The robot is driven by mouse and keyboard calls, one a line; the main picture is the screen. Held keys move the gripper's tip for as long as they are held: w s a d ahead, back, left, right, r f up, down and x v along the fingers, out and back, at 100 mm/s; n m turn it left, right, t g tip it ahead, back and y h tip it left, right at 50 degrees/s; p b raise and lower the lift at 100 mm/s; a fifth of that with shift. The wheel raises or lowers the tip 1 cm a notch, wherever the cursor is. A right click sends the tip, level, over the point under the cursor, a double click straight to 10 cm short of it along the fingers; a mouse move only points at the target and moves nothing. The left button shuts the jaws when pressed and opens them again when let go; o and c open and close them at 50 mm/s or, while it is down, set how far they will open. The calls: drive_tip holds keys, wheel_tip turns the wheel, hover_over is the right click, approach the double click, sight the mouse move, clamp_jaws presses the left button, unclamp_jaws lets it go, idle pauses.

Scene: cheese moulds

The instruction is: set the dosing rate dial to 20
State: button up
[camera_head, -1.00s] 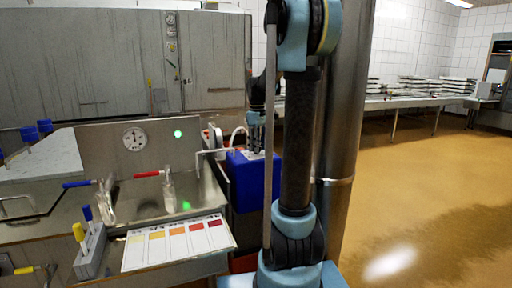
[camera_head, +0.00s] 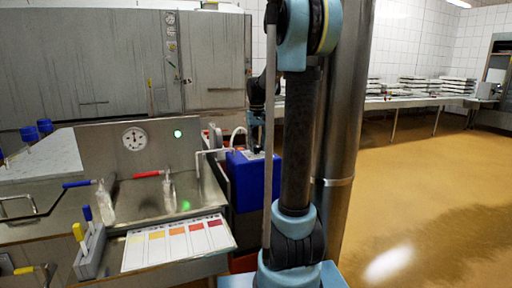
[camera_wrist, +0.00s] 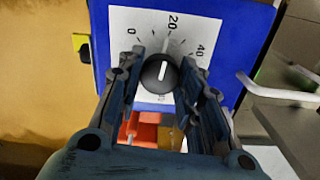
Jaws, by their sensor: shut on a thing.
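The blue dosing box (camera_head: 240,180) stands right of the sink in the head view. In the wrist view its blue case (camera_wrist: 234,27) carries a white scale plate (camera_wrist: 135,20) marked 0, 20 and 40. The black dial knob (camera_wrist: 160,74) sits on the plate, its white line pointing up and slightly right, roughly at the 20. My gripper (camera_wrist: 162,62) has one finger on each side of the knob and is shut on it. In the head view my gripper (camera_head: 257,143) is small over the box top, and the dial face cannot be made out.
A white hooked pipe (camera_head: 214,151) stands close left of the box. The floor (camera_head: 420,200) at right is clear.

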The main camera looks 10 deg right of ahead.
sight(257, 146)
drive_tip(key=shift+m, duration=0.3)
drive_tip(key=o, duration=1.1)
drive_tip(key=shift+c, duration=0.2)
wheel_tip(257, 146, up, 12)
drive_tip(key=shift+f, duration=0.1)
